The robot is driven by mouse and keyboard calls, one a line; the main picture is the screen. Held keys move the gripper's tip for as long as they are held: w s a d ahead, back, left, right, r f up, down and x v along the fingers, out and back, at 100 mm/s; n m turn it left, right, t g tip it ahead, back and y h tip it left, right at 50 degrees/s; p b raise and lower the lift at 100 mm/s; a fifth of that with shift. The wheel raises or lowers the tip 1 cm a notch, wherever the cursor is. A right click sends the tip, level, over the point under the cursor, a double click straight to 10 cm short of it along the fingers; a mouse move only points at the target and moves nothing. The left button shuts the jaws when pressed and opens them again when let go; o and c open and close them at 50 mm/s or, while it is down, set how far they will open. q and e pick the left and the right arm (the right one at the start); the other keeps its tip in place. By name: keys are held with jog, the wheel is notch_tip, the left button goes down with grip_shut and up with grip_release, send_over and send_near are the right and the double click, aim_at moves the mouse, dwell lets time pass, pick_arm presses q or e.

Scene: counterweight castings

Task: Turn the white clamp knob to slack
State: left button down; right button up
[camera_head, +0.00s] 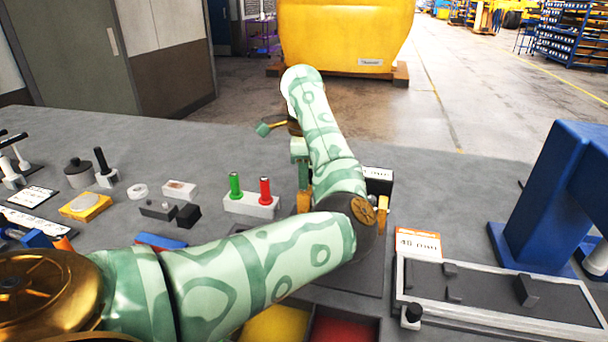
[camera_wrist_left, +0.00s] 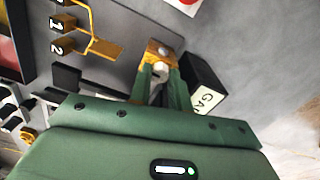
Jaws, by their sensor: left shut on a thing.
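The white clamp knob (camera_wrist_left: 160,71) shows in the left wrist view, on an orange-yellow clamp piece (camera_wrist_left: 160,49) on a dark plate. My left gripper (camera_wrist_left: 161,81) is shut on the knob, with a green finger on each side of it. In the head view my left gripper (camera_head: 303,176) points down behind my own forearm, above an orange post (camera_head: 303,202). The knob is hidden there. Which way the knob is turned I cannot tell. My right gripper is in neither view.
A black box (camera_wrist_left: 205,82) with a white label stands close beside the fingers. A framed tray (camera_head: 400,285) and a blue machine (camera_head: 545,210) stand at the right.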

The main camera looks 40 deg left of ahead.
pick_arm(q)
jog(key=shift+n, duration=0.3)
jog(key=c, duration=1.3)
grip_release()
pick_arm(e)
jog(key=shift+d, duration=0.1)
pick_arm(q)
jog(key=shift+r, duration=0.1)
notch_tip(320, 180, up, 16)
jog(key=p, duration=0.5)
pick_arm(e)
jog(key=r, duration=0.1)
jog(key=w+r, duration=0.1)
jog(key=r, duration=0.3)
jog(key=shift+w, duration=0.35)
